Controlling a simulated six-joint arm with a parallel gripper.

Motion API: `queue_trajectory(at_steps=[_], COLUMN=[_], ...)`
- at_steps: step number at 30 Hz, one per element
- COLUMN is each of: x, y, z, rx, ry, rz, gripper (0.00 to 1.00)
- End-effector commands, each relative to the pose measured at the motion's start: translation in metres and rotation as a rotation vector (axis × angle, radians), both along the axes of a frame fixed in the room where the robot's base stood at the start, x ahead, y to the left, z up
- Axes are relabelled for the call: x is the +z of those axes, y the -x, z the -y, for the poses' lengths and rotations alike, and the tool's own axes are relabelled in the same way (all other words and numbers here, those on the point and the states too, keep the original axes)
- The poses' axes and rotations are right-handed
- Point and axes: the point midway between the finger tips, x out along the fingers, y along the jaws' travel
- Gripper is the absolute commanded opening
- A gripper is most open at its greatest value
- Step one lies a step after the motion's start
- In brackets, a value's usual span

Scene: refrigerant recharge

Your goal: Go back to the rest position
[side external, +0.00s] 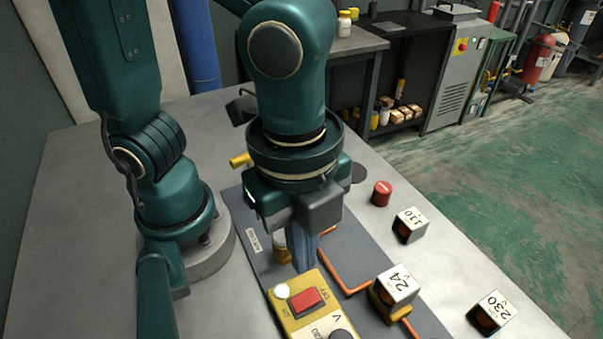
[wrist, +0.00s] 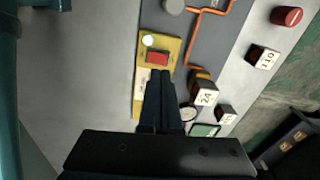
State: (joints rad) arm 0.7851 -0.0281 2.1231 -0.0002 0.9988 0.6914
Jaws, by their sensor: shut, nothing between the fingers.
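My gripper (side external: 305,250) points down over the grey panel on the table, and its fingers are shut and empty. In the wrist view my gripper (wrist: 163,75) reaches toward a yellow box (wrist: 142,95) with a red rocker switch. The same yellow box (side external: 285,308) is at the bottom of the side view, just in front of the fingers. I cannot tell from the pictures whether the fingertips touch it. A white round lamp (side external: 282,291) sits beside the red switch (side external: 306,299).
Cubes marked 24 (side external: 398,284), 110 (side external: 410,225) and 230 (side external: 492,312) sit to the right; the 24 cube is on a yellow holder joined to an orange line (side external: 345,280). A red button (side external: 381,193) stands behind. The table's left part (side external: 60,240) is bare.

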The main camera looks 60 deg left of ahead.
Motion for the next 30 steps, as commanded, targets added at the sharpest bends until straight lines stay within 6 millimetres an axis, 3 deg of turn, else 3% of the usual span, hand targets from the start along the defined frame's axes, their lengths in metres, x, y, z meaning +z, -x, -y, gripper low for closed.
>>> queue_trajectory(at_steps=[6,12,15,21,30], x=[0.033,0.050,0.051,0.044,0.044], y=[-0.039,-0.048,-0.046,-0.040,-0.040], z=[-0.055,-0.110,-0.127,-0.135,-0.134], rx=[0.432,0.949,1.161,1.403,1.437], ry=[0.121,0.232,0.283,0.346,0.357], rz=[0.149,0.296,0.347,0.351,0.347], gripper=[0.00,0.00,0.00,0.00,0.00])
